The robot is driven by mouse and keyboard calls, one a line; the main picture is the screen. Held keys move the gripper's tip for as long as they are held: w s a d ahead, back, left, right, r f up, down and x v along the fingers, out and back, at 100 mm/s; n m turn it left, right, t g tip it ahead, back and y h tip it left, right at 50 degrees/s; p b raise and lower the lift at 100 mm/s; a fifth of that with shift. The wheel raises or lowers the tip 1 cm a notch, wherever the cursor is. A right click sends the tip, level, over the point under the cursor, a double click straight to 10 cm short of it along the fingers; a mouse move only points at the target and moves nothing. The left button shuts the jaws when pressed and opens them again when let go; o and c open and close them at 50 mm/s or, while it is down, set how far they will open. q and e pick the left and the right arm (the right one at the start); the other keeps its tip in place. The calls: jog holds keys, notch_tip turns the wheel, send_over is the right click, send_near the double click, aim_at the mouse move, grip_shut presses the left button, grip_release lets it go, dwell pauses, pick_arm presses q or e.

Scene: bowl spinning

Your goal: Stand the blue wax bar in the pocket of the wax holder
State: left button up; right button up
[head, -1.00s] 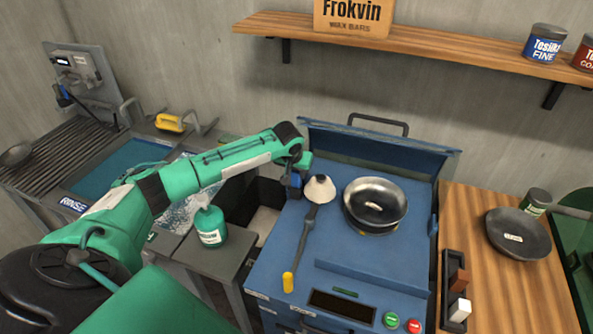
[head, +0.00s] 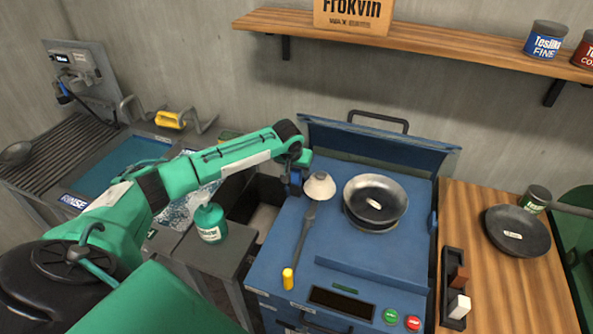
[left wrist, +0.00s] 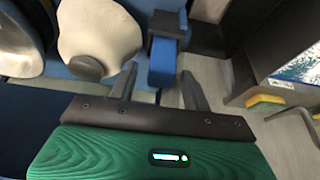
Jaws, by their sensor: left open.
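The wax holder (head: 446,295) is a dark narrow tray on the wooden counter at the right in the head view. It holds a brown bar (head: 459,277) and a white bar (head: 460,307); its far pocket looks empty. In the left wrist view a blue block (left wrist: 163,62) with a darker upper part shows just beyond and between my fingers. It looks like the blue wax bar, but I cannot be sure. My left gripper (left wrist: 158,90) is open, its fingers apart, at the blue machine's left edge. In the head view the gripper is mostly hidden. My right gripper is out of view.
A pale cone (head: 319,185) on a dark rod stands close to my left gripper. A metal bowl (head: 376,198) sits on the blue machine (head: 340,255). A green bottle (head: 210,222) stands left. A pan (head: 516,232) lies on the wooden counter.

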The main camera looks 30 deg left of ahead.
pick_arm(q)
jog(key=b+v, duration=0.2)
jog(key=v, duration=0.9)
jog(key=shift+r, duration=0.2)
jog(key=shift+s, duration=0.1)
